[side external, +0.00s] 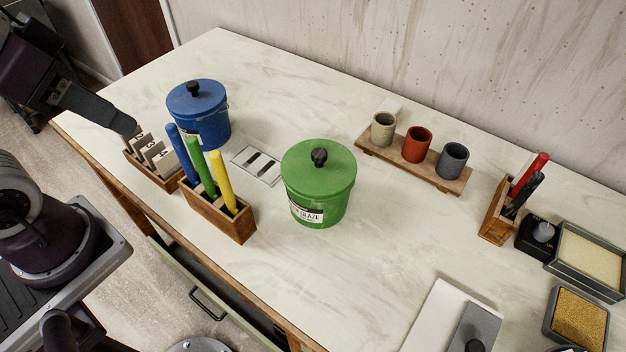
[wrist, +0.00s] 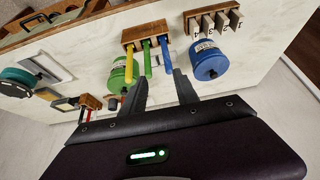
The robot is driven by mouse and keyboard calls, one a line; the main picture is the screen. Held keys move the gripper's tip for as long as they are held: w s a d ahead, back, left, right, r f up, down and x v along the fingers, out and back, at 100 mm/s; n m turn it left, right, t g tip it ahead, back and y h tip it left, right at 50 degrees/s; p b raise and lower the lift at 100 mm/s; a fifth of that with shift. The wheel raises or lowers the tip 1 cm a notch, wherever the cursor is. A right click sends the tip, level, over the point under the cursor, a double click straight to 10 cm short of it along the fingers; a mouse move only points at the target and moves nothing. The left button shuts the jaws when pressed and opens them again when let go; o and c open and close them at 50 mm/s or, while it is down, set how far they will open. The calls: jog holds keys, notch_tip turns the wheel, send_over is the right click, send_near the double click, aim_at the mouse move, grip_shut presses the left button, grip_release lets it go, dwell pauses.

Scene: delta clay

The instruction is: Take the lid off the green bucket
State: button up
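The green bucket (side external: 316,207) stands upright on the pale worktop near the middle of the side view. Its green lid (side external: 300,165) sits on top, with a black knob (side external: 319,156) at the centre. In the wrist view the green bucket (wrist: 117,78) is small and partly hidden by the pens. My gripper (side external: 126,127) is at the upper left of the side view, well left of the bucket and near the card holder. In the wrist view its two fingers (wrist: 160,84) are apart with nothing between them.
A blue lidded bucket (side external: 203,132) stands behind the pen block (side external: 222,222), whose tall pens rise left of the green bucket. The card holder (side external: 152,165) is farther left. A cup rack (side external: 411,166) stands right of the green bucket. Worktop in front of it is clear.

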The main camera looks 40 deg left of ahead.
jog(key=shift+o, duration=0.2)
jog(key=shift+o, duration=1.2)
jog(key=m+g, duration=0.6)
jog(key=m, duration=1.2)
send_over(319, 152)
notch_tip(319, 152, down, 6)
jog(key=shift+f, duration=0.15)
notch_tip(319, 152, down, 8)
jog(key=shift+r, duration=0.2)
